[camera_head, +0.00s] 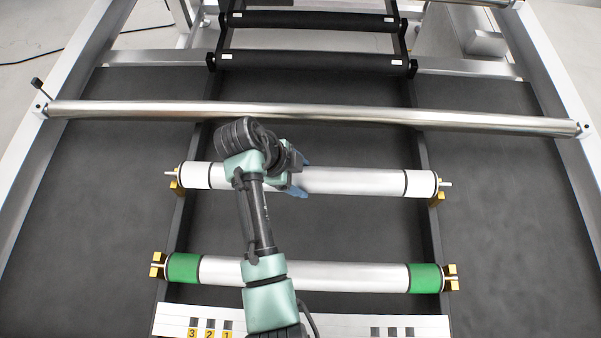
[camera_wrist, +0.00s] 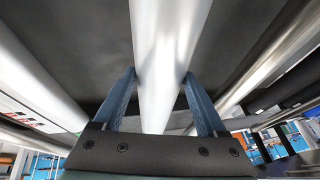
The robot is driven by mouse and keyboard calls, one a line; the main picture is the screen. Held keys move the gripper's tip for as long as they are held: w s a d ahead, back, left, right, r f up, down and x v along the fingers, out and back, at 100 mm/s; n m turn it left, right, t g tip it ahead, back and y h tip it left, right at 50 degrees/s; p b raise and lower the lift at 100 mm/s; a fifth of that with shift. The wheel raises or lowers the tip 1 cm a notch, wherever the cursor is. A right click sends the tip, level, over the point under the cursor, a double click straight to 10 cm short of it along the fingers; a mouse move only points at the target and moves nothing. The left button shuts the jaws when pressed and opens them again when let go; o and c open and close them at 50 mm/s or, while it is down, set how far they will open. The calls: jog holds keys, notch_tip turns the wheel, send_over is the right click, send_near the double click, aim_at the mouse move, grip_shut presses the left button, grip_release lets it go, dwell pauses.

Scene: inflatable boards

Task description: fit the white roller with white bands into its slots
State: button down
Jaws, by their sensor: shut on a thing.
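The white roller with white bands (camera_head: 350,181) lies crosswise in the head view, with dark rings near its ends and thin shaft ends sticking out. My gripper (camera_head: 298,180) is shut on it near its middle. In the wrist view the roller (camera_wrist: 165,65) runs between the two blue fingers of my gripper (camera_wrist: 160,95). A gold slotted bracket (camera_head: 177,188) shows just below the roller's left end and another (camera_head: 437,199) below its right end. The shafts appear above these brackets; whether they touch the slots I cannot tell.
A roller with green bands (camera_head: 340,276) sits in gold brackets nearer me. A long steel bar (camera_head: 480,121) spans the frame beyond the white roller. Black rollers (camera_head: 310,62) lie farther back. A white strip with numbered labels (camera_head: 300,322) is at the front.

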aim_at(300, 185)
jog(key=shift+w+f+b, duration=0.1)
jog(key=shift+f+b, duration=1.4)
jog(key=shift+f, duration=0.35)
grip_release()
jog(key=shift+f, duration=0.1)
jog(key=v, duration=1.3)
jog(key=shift+d+p, duration=0.1)
jog(key=shift+p, duration=0.3)
